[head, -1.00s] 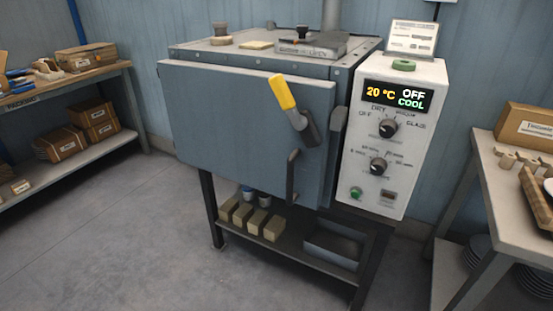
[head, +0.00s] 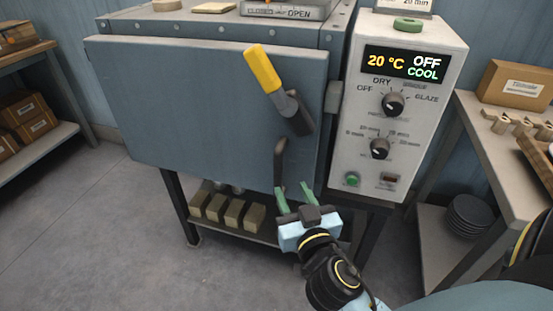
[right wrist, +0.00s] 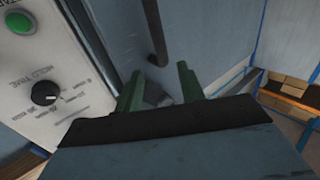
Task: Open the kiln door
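The kiln door (head: 190,110) is a flat blue-grey panel on the front of the kiln and looks shut. A latch lever with a yellow grip (head: 262,69) and dark base sits on its right part, tilted up to the left. Below it is a dark upright pull handle (head: 280,160), which also shows in the right wrist view (right wrist: 155,35). My right gripper (head: 294,194) has green fingers, is open and empty, and is just below the handle's lower end. In the right wrist view the fingers (right wrist: 158,88) are apart, pointing toward the door. My left gripper is not in view.
The control panel (head: 398,110) right of the door reads 20 °C, OFF, COOL. A shelf with several bricks (head: 225,210) is under the kiln. A table (head: 495,150) stands at the right. The floor in front and to the left is clear.

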